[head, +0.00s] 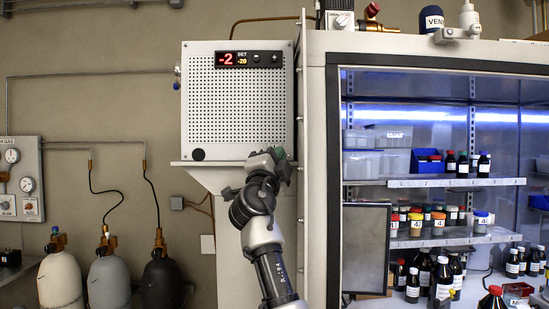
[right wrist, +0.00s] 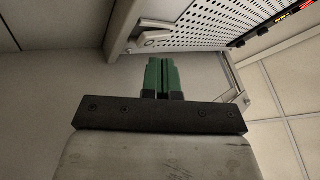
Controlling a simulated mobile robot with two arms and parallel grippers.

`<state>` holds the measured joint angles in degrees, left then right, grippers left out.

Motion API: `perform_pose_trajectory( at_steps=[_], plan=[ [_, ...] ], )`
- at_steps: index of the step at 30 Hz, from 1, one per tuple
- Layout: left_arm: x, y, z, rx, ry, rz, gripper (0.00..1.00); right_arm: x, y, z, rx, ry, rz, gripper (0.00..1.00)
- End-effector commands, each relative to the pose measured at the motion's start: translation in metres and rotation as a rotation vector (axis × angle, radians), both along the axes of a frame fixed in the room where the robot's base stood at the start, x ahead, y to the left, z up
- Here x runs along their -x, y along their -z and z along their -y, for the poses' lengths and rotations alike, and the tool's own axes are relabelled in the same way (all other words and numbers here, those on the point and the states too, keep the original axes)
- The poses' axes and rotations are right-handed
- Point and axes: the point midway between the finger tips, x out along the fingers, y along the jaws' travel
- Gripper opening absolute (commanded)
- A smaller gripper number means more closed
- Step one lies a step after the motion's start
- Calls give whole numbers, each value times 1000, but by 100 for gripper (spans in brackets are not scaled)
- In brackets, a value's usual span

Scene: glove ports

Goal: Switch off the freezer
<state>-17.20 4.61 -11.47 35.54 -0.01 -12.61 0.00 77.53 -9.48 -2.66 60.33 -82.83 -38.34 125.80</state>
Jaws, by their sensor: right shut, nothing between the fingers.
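The freezer unit (head: 239,115) is a pale box with a perforated front, mounted on the wall in the head view. Contact cannot be told. A pale bracket-like part (right wrist: 160,35) shows just beyond the fingertips. My left gripper is out of view.
A glass-fronted cabinet (head: 316,180) with shelves of bottles stands close on the right. A pale ledge (head: 185,168) runs under the freezer. Gas cylinders (head: 110,280) and a gas panel (head: 20,180) are at the left. The wall between is mostly bare.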

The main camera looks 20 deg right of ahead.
Motion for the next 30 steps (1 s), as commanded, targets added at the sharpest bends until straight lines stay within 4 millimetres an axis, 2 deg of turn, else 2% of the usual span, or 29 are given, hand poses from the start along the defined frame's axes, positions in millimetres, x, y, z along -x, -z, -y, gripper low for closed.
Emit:
perform_pose_trajectory(
  at_steps=[30],
  plan=[
    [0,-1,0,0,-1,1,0,-10,1,3,0,0,0,0]
  ],
)
